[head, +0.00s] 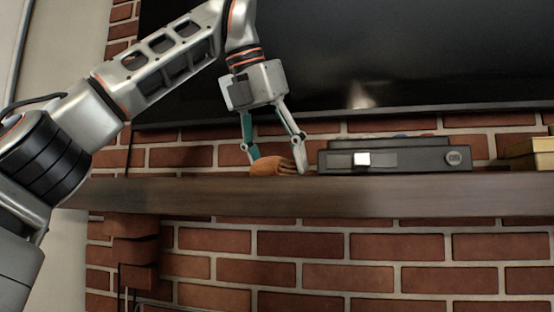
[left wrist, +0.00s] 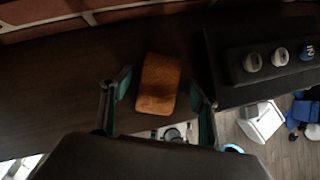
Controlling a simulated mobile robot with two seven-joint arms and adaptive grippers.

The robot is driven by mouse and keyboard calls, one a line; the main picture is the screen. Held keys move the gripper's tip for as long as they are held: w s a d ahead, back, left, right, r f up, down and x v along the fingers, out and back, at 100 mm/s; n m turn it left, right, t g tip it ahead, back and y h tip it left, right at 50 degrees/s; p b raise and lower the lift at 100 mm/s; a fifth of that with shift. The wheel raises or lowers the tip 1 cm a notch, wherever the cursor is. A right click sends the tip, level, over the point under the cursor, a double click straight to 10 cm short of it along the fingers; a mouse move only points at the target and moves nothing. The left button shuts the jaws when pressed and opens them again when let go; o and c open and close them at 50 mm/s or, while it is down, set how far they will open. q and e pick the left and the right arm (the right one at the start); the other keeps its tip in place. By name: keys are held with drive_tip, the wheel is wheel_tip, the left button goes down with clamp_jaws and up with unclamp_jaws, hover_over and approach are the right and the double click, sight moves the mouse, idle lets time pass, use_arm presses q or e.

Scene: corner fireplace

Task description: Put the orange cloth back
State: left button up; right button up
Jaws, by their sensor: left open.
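The orange cloth (head: 272,166) lies on the dark wooden mantel shelf (head: 220,195), left of a black box. It also shows in the left wrist view (left wrist: 158,84) as a folded orange-brown pad flat on the shelf. My left gripper (head: 276,172) points down over it, with one finger on each side of the cloth. In the left wrist view its fingers (left wrist: 158,103) stand apart, with the cloth between and just beyond them. I cannot tell whether the fingers touch it. My right gripper is not in view.
The black box (head: 395,157) with a white switch and a knob sits close to the right of the gripper. A yellowish box (head: 530,152) is at the far right. A dark screen (head: 400,55) hangs behind on the brick wall. The shelf is bare to the left.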

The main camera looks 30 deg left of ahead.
use_arm(q)
drive_tip(key=v, duration=0.6)
drive_tip(key=shift+s, duration=0.35)
drive_tip(key=shift+s+a+r, duration=0.1)
drive_tip(key=shift+s+r, duration=0.1)
drive_tip(key=shift+r, duration=0.45)
drive_tip(key=shift+s, duration=0.15)
